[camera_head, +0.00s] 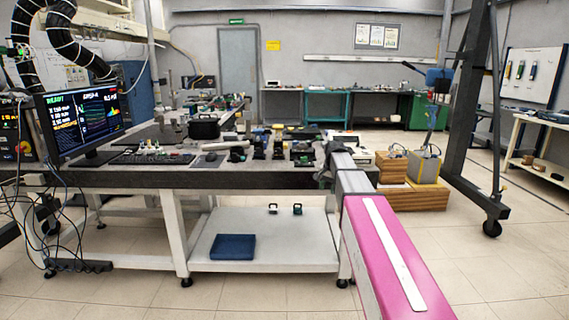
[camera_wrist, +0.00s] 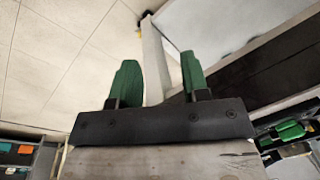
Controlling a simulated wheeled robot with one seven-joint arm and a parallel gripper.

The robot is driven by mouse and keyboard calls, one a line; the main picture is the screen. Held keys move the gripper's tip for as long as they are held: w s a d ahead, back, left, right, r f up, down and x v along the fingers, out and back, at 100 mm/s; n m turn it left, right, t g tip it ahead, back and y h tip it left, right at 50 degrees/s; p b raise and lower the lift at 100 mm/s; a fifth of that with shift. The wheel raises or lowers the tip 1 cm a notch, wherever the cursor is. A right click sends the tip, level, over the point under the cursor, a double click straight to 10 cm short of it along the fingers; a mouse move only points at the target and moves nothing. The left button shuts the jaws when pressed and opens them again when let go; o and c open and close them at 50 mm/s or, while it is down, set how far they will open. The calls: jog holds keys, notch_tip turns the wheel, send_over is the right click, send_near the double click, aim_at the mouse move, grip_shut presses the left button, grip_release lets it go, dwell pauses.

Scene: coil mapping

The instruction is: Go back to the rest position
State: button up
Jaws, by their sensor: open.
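My gripper shows in the wrist view (camera_wrist: 161,80) with its two green fingers apart. Nothing is between them. Behind the fingers in that view are the tiled floor, a pale table leg and the dark edge of a tabletop at the right. In the head view my pink and grey arm reaches forward from the lower right to the right end of the workbench (camera_head: 190,178). The gripper itself cannot be made out clearly there.
The bench carries a monitor (camera_head: 85,120), a keyboard (camera_head: 152,158) and several small dark parts. Wooden boxes (camera_head: 415,197) stand right of the bench. A dark gantry frame (camera_head: 470,110) stands farther right. The tiled floor (camera_head: 495,255) at the right front is clear.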

jog(key=s+f+n, duration=0.3)
jog(key=s+f, duration=0.8)
jog(key=s, duration=0.3)
jog(key=s+f+n+g+h, duration=0.1)
jog(key=s+f+n, duration=0.2)
jog(key=s+f, duration=0.9)
jog(key=shift+s+d+f, duration=0.15)
jog(key=shift+s+d, duration=0.15)
jog(key=shift+s, duration=0.95)
